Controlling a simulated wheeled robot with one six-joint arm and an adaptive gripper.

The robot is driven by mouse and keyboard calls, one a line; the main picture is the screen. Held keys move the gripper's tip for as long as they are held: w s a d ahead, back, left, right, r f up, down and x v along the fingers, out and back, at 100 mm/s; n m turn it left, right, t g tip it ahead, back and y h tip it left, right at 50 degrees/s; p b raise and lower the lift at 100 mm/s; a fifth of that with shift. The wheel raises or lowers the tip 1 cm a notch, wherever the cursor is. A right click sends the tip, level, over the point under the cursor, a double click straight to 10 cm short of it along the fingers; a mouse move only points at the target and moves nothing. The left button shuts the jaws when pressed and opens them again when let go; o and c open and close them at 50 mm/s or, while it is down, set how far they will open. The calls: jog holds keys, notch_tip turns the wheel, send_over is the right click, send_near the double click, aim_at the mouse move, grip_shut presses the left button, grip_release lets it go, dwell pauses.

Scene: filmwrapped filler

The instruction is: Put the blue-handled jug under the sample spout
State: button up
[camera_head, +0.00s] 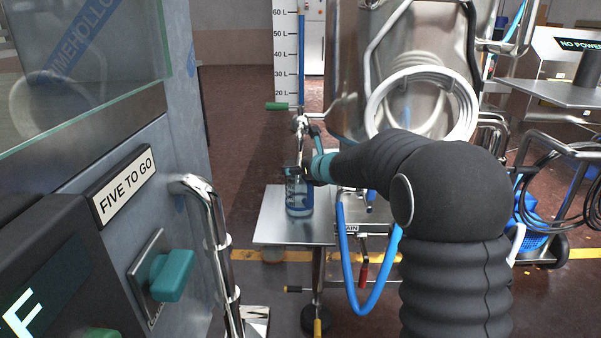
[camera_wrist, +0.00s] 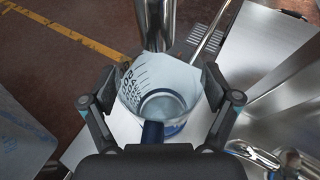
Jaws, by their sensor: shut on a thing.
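The clear jug (camera_wrist: 165,100) with dark measuring marks and a blue handle (camera_wrist: 152,132) is between the fingers of my gripper (camera_wrist: 162,95) in the wrist view. The fingers are shut on its two sides, and the handle points toward my palm. In the head view the jug (camera_head: 299,197) looks upright over a metal plate, below my gripper (camera_head: 297,172). A shiny metal tube, seemingly the spout (camera_wrist: 156,25), ends at the jug's far rim in the wrist view. I cannot tell whether its end is over the opening, or whether the jug touches the plate.
The metal plate (camera_head: 268,226) has bare room left of the jug. A green-handled valve (camera_head: 277,106) and a level scale (camera_head: 285,50) stand above. A blue hose (camera_head: 347,260) hangs to the right. A grey cabinet with a pipe (camera_head: 215,235) stands at left.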

jog(key=shift+f, duration=0.45)
jog(key=shift+f, duration=0.15)
jog(key=o, duration=1.3)
jog(key=shift+o, duration=0.2)
